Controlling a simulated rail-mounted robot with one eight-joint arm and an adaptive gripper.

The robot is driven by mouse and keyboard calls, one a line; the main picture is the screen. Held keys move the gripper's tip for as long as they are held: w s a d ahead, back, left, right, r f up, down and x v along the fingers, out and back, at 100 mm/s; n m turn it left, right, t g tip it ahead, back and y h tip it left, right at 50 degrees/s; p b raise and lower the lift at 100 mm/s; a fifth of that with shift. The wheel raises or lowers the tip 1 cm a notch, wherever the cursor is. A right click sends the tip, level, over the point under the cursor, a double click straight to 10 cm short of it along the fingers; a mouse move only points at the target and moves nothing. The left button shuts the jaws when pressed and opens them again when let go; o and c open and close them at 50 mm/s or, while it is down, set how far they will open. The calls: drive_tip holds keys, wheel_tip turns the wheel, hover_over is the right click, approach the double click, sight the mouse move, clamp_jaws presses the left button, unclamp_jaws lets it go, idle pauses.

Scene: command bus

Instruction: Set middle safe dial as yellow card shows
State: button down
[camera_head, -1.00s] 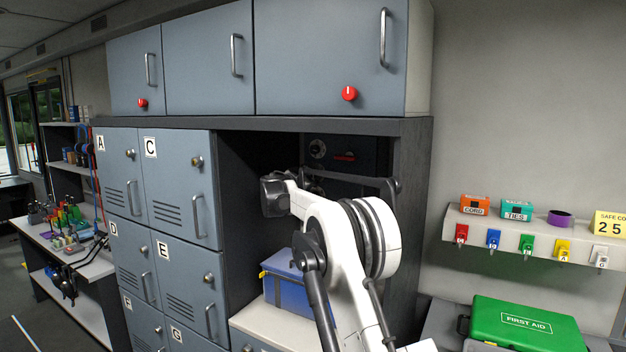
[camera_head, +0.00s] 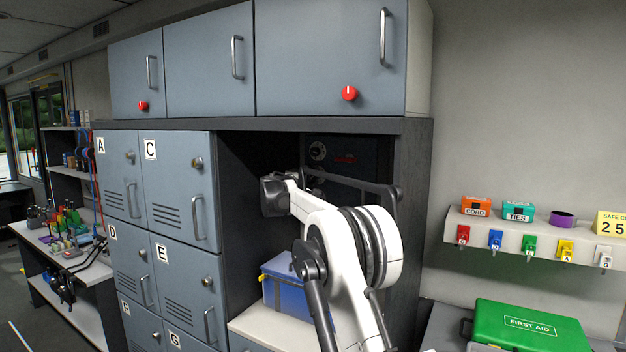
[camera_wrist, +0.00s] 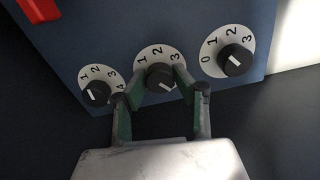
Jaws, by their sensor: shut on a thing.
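The middle safe dial (camera_wrist: 154,83) is a black knob on a white numbered disc, with 1, 2 and 3 showing. My gripper (camera_wrist: 157,78) is shut on this knob, one finger on each side. The knob's white mark faces the lower part of the disc; which number it points at is hard to tell. The fingers hide part of the disc.
A left dial (camera_wrist: 97,92) and a right dial (camera_wrist: 235,60) flank the middle one closely. A red part (camera_wrist: 40,10) is on the safe's face. The safe sits in a dark recess above a blue box (camera_head: 283,285). Lockers (camera_head: 175,215) stand left of it.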

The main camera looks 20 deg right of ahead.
drive_tip(key=shift+m, duration=1.6)
drive_tip(key=c, duration=1.4)
unclamp_jaws()
drive_tip(key=shift+o, duration=0.2)
drive_tip(key=v, duration=1.2)
